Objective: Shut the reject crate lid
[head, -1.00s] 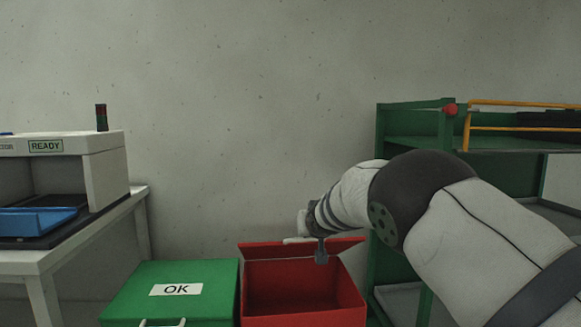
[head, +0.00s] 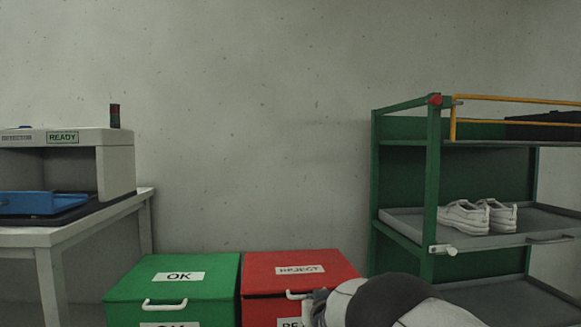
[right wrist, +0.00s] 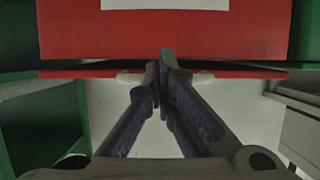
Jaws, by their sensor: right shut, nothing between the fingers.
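The red reject crate (head: 262,312) stands right of the green crate, its front partly covered by my right arm. Its red lid (head: 300,262), labelled REJECT, lies down over the top and looks nearly level. A white handle (head: 297,295) is on its front edge. In the right wrist view, a narrow dark gap shows between the red crate front (right wrist: 250,35) and the lid edge (right wrist: 80,74). My right gripper (right wrist: 163,65) is shut and empty, its fingertips at that edge between the handle's two visible ends. Contact cannot be told. My left gripper is not in view.
A green OK crate (head: 215,270) with its lid down stands directly left. A green rack (head: 433,200) with white shoes (head: 470,217) stands at the right. A white table (head: 100,225) with a READY machine (head: 115,165) is at the left.

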